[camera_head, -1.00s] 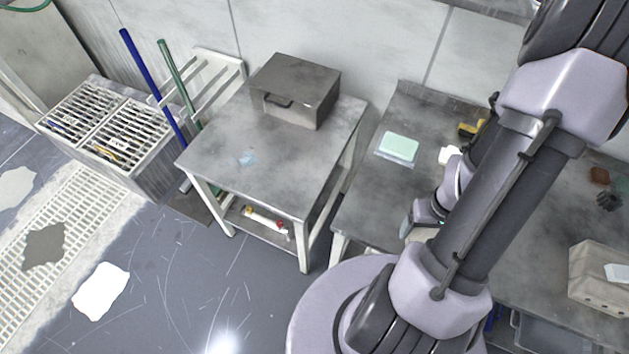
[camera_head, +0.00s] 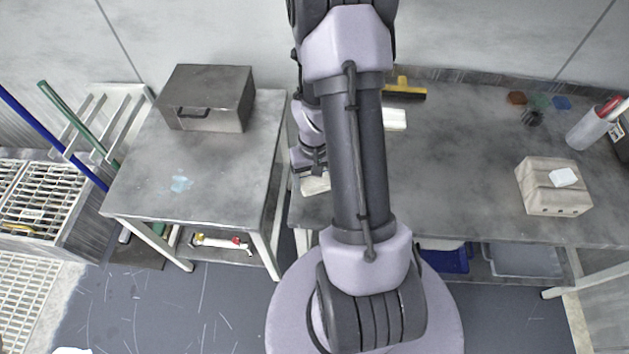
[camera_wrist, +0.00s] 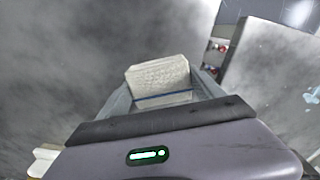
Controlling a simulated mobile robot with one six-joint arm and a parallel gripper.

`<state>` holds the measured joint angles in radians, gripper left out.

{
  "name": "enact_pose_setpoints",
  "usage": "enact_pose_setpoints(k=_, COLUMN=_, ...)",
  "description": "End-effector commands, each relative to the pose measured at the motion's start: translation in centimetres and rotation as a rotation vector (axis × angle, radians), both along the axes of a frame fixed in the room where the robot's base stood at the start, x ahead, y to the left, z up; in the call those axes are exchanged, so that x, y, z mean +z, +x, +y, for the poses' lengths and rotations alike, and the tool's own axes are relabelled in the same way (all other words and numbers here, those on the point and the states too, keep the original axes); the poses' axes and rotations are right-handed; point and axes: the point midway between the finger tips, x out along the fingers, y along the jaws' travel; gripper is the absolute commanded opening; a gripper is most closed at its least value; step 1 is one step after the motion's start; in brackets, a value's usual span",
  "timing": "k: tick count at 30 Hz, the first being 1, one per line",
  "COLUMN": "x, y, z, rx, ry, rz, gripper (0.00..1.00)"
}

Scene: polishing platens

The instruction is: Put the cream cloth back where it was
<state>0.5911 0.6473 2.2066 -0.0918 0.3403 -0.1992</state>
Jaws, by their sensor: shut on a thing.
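The cream cloth (camera_wrist: 158,78) is a pale folded piece with a dark blue stripe, held between the fingers in the wrist view. My gripper (camera_wrist: 160,92) is shut on it. In the head view, my gripper (camera_head: 310,160) is over the left end of the long grey bench (camera_head: 460,170), and the cream cloth (camera_head: 315,185) shows just below it. Grey surface fills much of the wrist view behind the cloth; I cannot tell the height of the cloth above it. My arm hides part of the bench.
A white block (camera_head: 395,119) and a yellow-and-black squeegee (camera_head: 404,90) lie behind my arm. Across a gap at left is a smaller table (camera_head: 220,165) with a metal box (camera_head: 205,97) and a blue smear. The bench middle is clear.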

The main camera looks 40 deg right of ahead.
Motion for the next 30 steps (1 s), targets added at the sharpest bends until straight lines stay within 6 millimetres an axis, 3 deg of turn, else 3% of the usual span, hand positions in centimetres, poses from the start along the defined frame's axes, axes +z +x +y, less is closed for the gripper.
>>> enact_pose_setpoints(k=9, x=-0.4, y=0.0, z=0.0, rx=-0.001, ry=0.000, rz=-0.001, gripper=0.32)
enact_pose_setpoints(k=10, x=-0.3, y=0.0, z=0.0, rx=-0.001, ry=0.000, rz=-0.001, gripper=0.80)
enact_pose_setpoints(k=13, x=-0.2, y=0.0, z=0.0, rx=-0.001, ry=0.000, rz=-0.001, gripper=0.98)
enact_pose_setpoints(k=23, x=0.3, y=0.0, z=0.0, rx=-0.001, ry=0.000, rz=-0.001, gripper=0.98)
enact_pose_setpoints(k=26, x=2.4, y=0.0, z=-0.1, rx=-0.001, ry=-0.001, rz=-0.003, gripper=0.98)
enact_pose_setpoints(k=30, x=6.8, y=0.1, z=-0.1, rx=-0.002, ry=-0.002, rz=-0.004, gripper=0.98)
